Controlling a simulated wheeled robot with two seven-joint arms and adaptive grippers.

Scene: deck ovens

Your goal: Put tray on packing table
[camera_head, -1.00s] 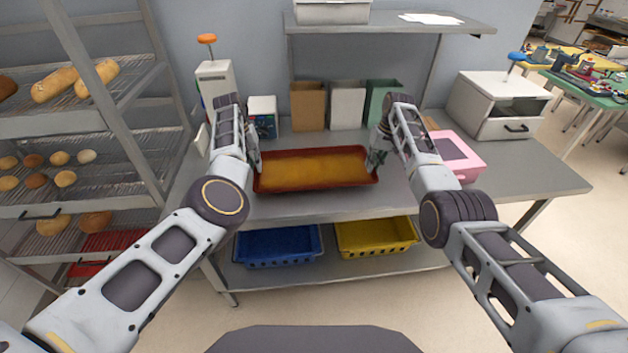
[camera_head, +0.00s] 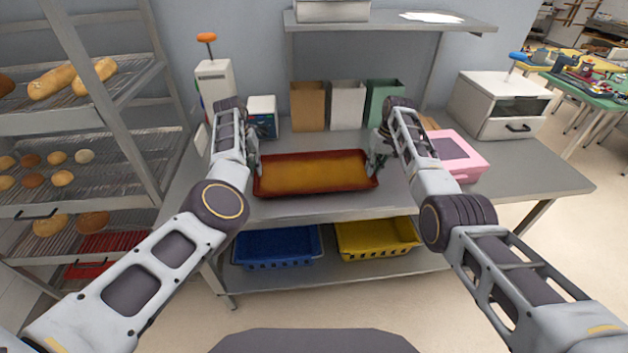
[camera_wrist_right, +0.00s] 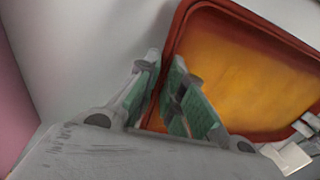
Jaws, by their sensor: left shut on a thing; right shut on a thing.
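A red-brown tray (camera_head: 262,187) with a golden-orange inside is at the front middle of the grey packing table (camera_head: 400,200). It looks level. I cannot tell whether it rests on the top or hangs just above it. My left gripper (camera_head: 255,165) is shut on its left end. My right gripper (camera_head: 376,160) is shut on its right end. In the right wrist view the tray (camera_wrist_right: 235,70) has its rim between the fingers of my right gripper (camera_wrist_right: 165,90). The left fingertips are partly hidden by my arm in the head view.
A pink box (camera_head: 460,155) is right of my right gripper. Brown (camera_head: 308,106), white (camera_head: 347,105) and green (camera_head: 383,100) bags stand behind the tray. A bread rack (camera_head: 90,135) is at the left. Blue (camera_head: 277,246) and yellow (camera_head: 377,240) crates sit below.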

